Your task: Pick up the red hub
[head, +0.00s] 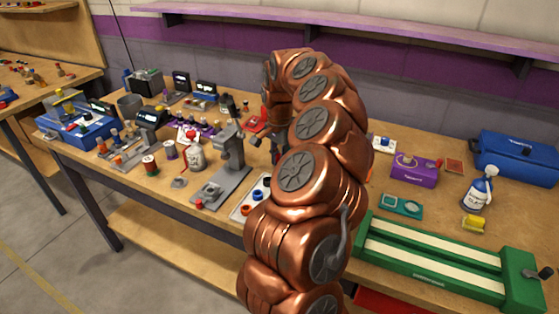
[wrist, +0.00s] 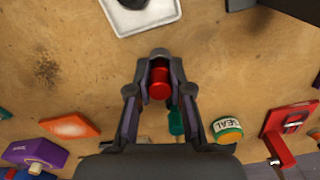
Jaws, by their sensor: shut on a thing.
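The red hub (wrist: 160,84) is a small, shiny red cylinder. In the wrist view it sits between the fingers of my gripper (wrist: 159,66), which are closed on it near their tips. The wooden bench top shows around and beyond it; I cannot tell how high the hub is above the wood. In the head view my copper arm covers the middle of the bench, and my gripper (head: 277,148) shows only in part at the arm's left edge. The hub cannot be made out there.
A white tray (wrist: 122,20) with a dark ring lies beyond the fingertips. A green-handled thing (wrist: 176,121), a labelled jar (wrist: 227,130), a red device (wrist: 290,118) and an orange tile (wrist: 70,126) lie nearby. A grey stand (head: 232,160) stands left of my arm; a green fixture (head: 440,262) lies right.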

